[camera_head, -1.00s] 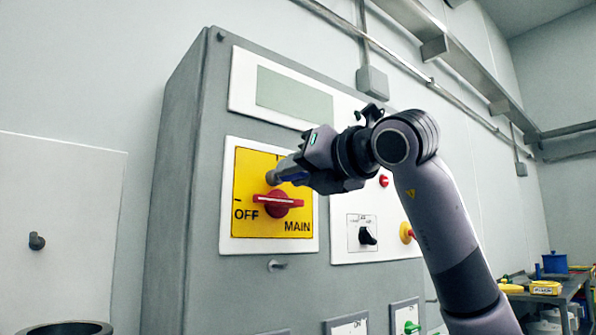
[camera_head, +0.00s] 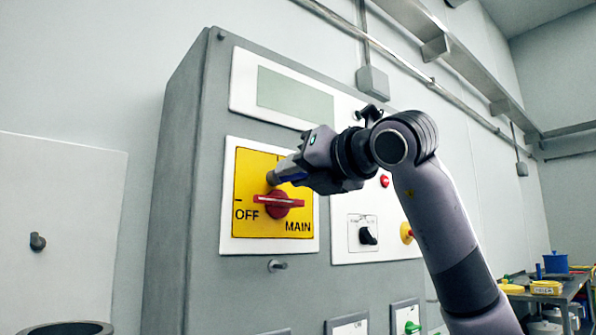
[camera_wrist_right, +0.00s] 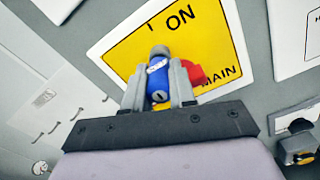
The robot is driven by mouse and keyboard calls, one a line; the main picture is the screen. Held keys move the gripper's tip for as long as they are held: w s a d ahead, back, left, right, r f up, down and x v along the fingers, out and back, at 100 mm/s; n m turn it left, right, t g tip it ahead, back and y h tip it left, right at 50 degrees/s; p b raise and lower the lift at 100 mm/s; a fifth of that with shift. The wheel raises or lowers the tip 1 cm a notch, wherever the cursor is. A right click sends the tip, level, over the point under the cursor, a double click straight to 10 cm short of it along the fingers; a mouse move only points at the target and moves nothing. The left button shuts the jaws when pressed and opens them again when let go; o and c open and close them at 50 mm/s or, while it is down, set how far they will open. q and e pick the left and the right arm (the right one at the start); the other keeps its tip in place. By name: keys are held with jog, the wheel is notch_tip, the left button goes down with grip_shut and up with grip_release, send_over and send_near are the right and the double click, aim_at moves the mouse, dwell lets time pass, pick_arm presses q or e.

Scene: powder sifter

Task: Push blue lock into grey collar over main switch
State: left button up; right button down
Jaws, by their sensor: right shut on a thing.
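The main switch is a red handle (camera_head: 279,201) on a yellow plate (camera_head: 246,165) marked OFF and MAIN. The handle lies level, pointing at OFF. The grey collar (camera_head: 272,178) sticks out of the plate just above the handle. My right gripper (camera_head: 285,174) is at the collar, shut on the blue lock (camera_wrist_right: 158,82). In the right wrist view the lock sits between the two grey fingers, its keyhole end toward the camera, with the collar (camera_wrist_right: 159,52) right beyond it. I cannot tell how deep the lock is in the collar. My left gripper is not in view.
Below the plate a small grey peg (camera_head: 277,265) sticks out of the cabinet. A black selector knob (camera_head: 367,236) and a red-and-yellow button (camera_head: 407,233) are to the right. A bench (camera_head: 565,290) with a blue pot stands far right.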

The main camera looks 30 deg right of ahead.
jog(key=shift+w, duration=0.7)
jog(key=c, duration=0.8)
grip_release()
jog(key=shift+c, duration=0.2)
jog(key=s+b, duration=0.2)
jog(key=s, duration=0.5)
jog(key=shift+d, duration=0.25)
